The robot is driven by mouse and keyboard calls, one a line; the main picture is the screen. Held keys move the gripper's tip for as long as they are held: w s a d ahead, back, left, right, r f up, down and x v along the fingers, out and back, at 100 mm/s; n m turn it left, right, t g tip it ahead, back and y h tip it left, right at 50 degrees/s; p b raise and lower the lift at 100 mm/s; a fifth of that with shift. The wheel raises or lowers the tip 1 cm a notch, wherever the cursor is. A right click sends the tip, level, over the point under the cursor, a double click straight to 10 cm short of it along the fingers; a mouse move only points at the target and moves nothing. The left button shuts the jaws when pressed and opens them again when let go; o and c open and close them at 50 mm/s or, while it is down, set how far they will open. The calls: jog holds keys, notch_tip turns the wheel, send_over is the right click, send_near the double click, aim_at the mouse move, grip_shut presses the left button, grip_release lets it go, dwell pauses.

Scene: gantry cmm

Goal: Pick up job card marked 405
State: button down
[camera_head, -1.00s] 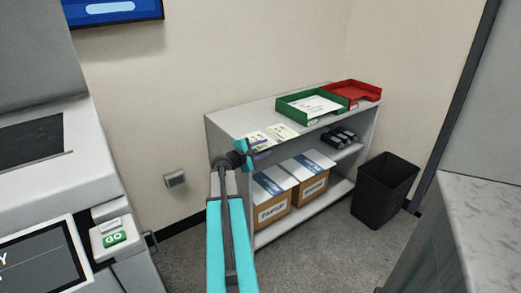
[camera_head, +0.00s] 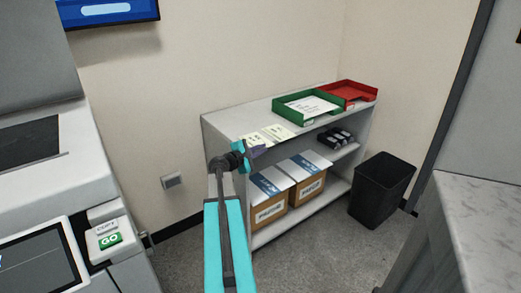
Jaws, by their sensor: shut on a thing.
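Two pale job cards lie side by side at the front left of the shelf unit's top, a left card (camera_head: 255,139) and a right card (camera_head: 278,132). Their numbers are too small to read. My gripper (camera_head: 260,152) is at the shelf's front edge, right by the left card. Its purple fingers are together, shut on the front edge of the left card as far as I can tell. The grip itself is too small to see clearly.
On the grey shelf unit (camera_head: 222,126) stand a green tray (camera_head: 291,113) with papers and a red tray (camera_head: 355,91). Paper boxes (camera_head: 270,210) fill the lower shelf. A black bin (camera_head: 382,190) stands to the right. A machine (camera_head: 50,175) is at the left, a counter (camera_head: 480,210) at the right.

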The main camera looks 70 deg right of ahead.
jog(key=shift+s+a+f, duration=0.1)
jog(key=shift+s+a, duration=0.45)
jog(key=shift+s, duration=0.25)
jog(key=c, duration=1.8)
grip_release()
jog(key=v, duration=1.3)
jog(key=shift+a+r+b, duration=0.2)
jog(key=shift+a+b, duration=0.15)
jog(key=shift+o, duration=0.4)
